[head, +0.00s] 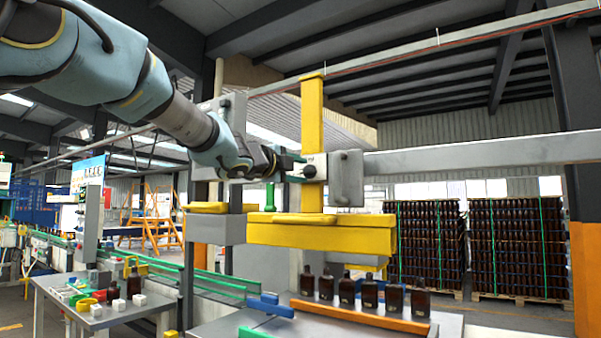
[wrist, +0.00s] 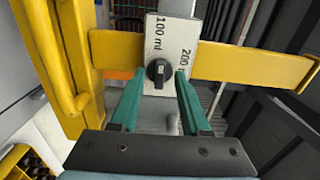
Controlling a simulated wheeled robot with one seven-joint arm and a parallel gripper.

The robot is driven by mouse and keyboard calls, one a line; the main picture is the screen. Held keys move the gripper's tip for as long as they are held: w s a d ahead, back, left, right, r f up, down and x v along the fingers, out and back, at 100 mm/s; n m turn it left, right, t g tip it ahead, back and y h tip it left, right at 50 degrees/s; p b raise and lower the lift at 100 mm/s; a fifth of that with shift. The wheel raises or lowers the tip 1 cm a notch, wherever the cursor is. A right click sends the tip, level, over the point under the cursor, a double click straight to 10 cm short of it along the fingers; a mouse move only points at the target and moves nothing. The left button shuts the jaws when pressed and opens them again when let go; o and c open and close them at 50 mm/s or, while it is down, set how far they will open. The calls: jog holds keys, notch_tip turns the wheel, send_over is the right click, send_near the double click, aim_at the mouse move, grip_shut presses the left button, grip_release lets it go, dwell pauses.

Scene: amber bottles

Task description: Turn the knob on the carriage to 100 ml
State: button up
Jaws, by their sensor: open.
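The dark knob (wrist: 159,72) sits on a pale plate (wrist: 154,50) marked "100 ml" above it and "200 ml" to its right in the wrist view. Its grip bar looks roughly upright there, with a small light mark in its upper half, towards "100 ml"; its exact setting is hard to tell. My gripper (wrist: 160,74) is open, its two green fingers on either side of the knob, with gaps showing. In the head view my gripper (head: 304,170) reaches the knob (head: 310,171) on the yellow carriage (head: 313,120) from the left.
A yellow crossbar (wrist: 250,64) passes behind the plate, and a yellow post (wrist: 72,60) stands close on the left. Below the carriage's yellow beam (head: 320,236), several amber bottles (head: 347,290) stand in a row. A table (head: 85,322) with small items is at lower left.

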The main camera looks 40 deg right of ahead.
jog(key=b+v, duration=0.2)
jog(key=v, duration=0.8)
jog(key=w+a+f+n+t+y, duration=0.55)
jog(key=w+a+f+n, duration=0.45)
jog(key=w+a+f, duration=0.3)
jog(key=w+a+f+n+y, duration=0.4)
jog(key=a+f+n+y, duration=0.5)
jog(key=a+f, duration=0.85)
jog(key=s+a+f+n+g+y, duration=0.2)
jog(key=s+a+f+n+g, duration=0.6)
jog(key=s+a+f+n, duration=0.4)
jog(key=s+a+f, duration=0.4)
jog(key=a+f, duration=0.1)
jog(key=shift+s+a+f+n+y, duration=0.25)
jog(key=shift+s+f+n+y, duration=0.05)
jog(key=shift+s+f+y, duration=0.1)
